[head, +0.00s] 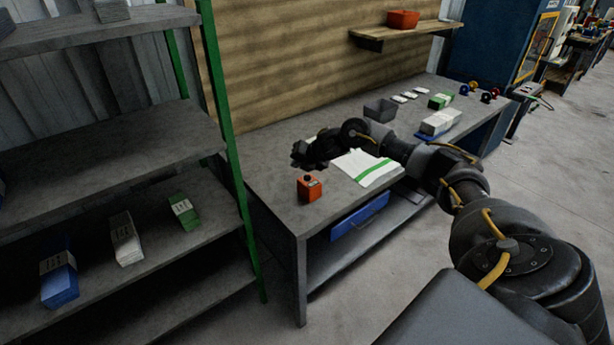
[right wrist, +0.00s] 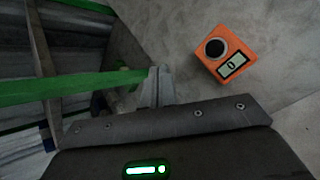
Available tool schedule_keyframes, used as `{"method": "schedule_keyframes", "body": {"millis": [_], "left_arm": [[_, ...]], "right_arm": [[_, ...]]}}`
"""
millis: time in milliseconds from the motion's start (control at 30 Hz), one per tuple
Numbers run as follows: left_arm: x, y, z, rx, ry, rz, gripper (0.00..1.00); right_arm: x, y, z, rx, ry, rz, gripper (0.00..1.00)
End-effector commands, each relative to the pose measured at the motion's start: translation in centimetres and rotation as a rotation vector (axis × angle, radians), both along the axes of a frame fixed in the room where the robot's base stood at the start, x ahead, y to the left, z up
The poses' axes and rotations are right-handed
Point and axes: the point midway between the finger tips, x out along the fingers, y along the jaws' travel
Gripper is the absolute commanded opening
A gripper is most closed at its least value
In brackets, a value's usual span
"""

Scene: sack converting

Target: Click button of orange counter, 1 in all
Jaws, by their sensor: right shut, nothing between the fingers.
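The orange counter (head: 309,187) stands on the grey workbench near its front left end. In the right wrist view the counter (right wrist: 226,54) shows a round black button and a small display that seems to read 0. My right gripper (head: 298,156) is above the bench, a little behind the counter in the head view. In the right wrist view its fingers (right wrist: 157,84) are together and empty, to the left of the counter and apart from it. My left gripper is not in view.
White sheets with a green stripe (head: 367,167) lie on the workbench (head: 268,167) right of the counter. A grey bin (head: 380,109) and bundles (head: 440,122) stand farther back. A shelf rack with a green post (head: 228,130) stands close on the left.

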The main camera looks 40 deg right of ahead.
Motion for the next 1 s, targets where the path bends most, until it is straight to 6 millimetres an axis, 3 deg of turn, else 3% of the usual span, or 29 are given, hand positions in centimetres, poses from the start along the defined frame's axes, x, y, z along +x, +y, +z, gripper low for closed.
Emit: {"method": "schedule_keyframes", "body": {"millis": [33, 100, 300, 733, 1000], "left_arm": [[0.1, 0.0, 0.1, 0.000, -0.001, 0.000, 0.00], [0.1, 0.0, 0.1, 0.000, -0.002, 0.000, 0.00], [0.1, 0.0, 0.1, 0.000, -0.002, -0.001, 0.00], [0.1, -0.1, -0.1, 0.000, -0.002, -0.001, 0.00], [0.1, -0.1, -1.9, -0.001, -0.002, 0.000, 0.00]], "right_arm": [[0.1, -1.6, 1.5, -0.025, -0.003, 0.007, 0.00], [0.0, -3.1, 2.6, -0.050, 0.000, 0.019, 0.00], [-0.1, -4.9, 4.0, -0.077, 0.003, 0.034, 0.00], [-0.1, -4.9, 3.7, -0.076, 0.003, 0.032, 0.00], [-0.1, -4.9, 1.7, -0.076, 0.003, 0.032, 0.00]]}}
